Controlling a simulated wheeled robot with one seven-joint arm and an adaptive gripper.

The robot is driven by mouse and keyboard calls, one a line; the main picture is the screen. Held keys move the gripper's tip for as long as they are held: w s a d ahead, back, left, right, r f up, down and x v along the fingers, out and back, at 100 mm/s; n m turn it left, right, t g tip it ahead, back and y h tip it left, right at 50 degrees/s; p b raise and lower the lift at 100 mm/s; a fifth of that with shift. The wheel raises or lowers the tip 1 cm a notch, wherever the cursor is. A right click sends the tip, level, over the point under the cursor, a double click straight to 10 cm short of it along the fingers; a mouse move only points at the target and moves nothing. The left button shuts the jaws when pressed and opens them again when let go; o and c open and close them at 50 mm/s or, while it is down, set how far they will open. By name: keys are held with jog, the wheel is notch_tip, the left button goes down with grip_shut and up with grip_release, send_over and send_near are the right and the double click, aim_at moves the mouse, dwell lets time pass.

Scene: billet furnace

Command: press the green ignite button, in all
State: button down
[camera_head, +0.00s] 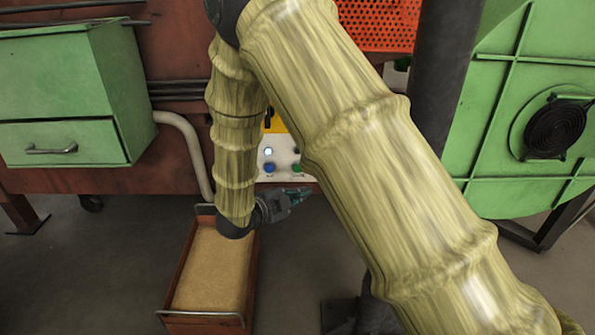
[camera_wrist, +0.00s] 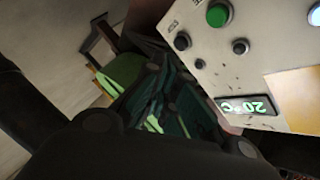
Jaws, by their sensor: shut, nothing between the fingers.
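The green button (camera_head: 297,168) is at the lower right of the white control panel (camera_head: 279,158), partly visible past my arm. In the wrist view the green button (camera_wrist: 219,14) stands out round and unlit near the top edge. My gripper (camera_head: 303,193) is shut and empty just below the panel in the head picture, its fingers pointing right. In the wrist view my gripper's dark fingers (camera_wrist: 150,98) lie to the left of the panel, apart from the green button. Their exact distance from the panel cannot be told.
A blue button (camera_head: 269,168) and a lit lamp (camera_head: 268,152) sit left of the green button. A sand-filled tray (camera_head: 176,270) lies below; a green cabinet (camera_head: 60,95) stands left.

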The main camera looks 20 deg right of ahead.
aim_at(299, 172)
jog(key=w+d+b, duration=0.1)
jog(key=w+d, duration=0.1)
jog(key=w, duration=0.6)
jog(key=shift+d, duration=0.15)
dwell(1.5)
jog(key=shift+w+d, duration=0.1)
jog(key=shift+w, duration=0.3)
jog(key=shift+w+d+p, duration=0.1)
jog(key=shift+w+p, duration=0.25)
jog(key=shift+p, duration=0.05)
dwell(0.8)
jog(key=shift+s, duration=0.1)
jog(key=shift+s+a+p, duration=0.2)
jog(key=shift+s+p, duration=0.2)
jog(key=shift+s, duration=0.3)
